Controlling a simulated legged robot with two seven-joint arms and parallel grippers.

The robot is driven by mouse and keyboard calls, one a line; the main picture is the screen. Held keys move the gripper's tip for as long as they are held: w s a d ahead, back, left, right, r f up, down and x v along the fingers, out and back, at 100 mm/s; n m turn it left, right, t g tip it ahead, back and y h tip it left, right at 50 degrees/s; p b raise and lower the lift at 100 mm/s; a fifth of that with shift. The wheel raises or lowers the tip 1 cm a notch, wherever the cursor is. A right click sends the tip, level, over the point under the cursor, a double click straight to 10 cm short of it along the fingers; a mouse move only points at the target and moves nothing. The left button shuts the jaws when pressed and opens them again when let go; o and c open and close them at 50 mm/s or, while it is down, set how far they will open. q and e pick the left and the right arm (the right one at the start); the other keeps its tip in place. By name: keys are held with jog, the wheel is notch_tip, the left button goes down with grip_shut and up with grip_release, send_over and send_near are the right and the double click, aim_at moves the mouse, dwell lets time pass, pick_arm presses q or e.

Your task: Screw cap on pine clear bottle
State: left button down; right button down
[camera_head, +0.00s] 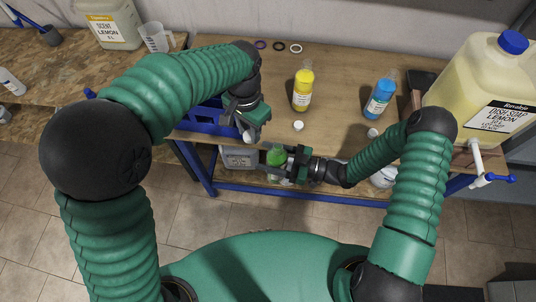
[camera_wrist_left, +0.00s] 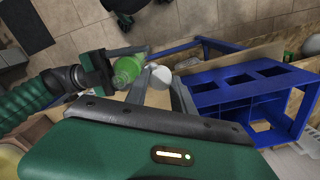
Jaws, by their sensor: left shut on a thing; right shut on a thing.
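The pine clear bottle, with green contents (camera_head: 276,156), is held by my right gripper (camera_head: 283,160) in front of the table's near edge. It also shows in the left wrist view (camera_wrist_left: 127,69), where my right gripper (camera_wrist_left: 100,70) is shut around it. My left gripper (camera_head: 250,126) is above and left of the bottle, shut on a white cap (camera_head: 250,135). In the left wrist view the cap (camera_wrist_left: 160,76) is between the left fingertips (camera_wrist_left: 162,84), right of the bottle. The cap appears apart from the bottle's mouth; the exact gap is unclear.
A yellow bottle (camera_head: 303,89) and a blue bottle (camera_head: 379,99) stand on the table, with loose white caps (camera_head: 299,126) (camera_head: 373,132) near them. A blue rack (camera_wrist_left: 250,95) is at the left. A large lemon soap jug (camera_head: 470,85) with a tap stands right.

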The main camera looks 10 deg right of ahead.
pick_arm(q)
jog(key=s+d+r+m, duration=0.2)
jog(key=d+r+m, duration=0.1)
jog(key=d, duration=0.4)
jog(key=shift+d+r, duration=0.3)
jog(key=shift+r, duration=0.1)
jog(key=shift+s, duration=0.1)
jog(key=shift+f, duration=2.05)
jog(key=shift+s+a+r, duration=0.1)
jog(key=shift+r, duration=0.05)
jog(key=shift+f, duration=0.9)
jog(key=shift+f, duration=0.55)
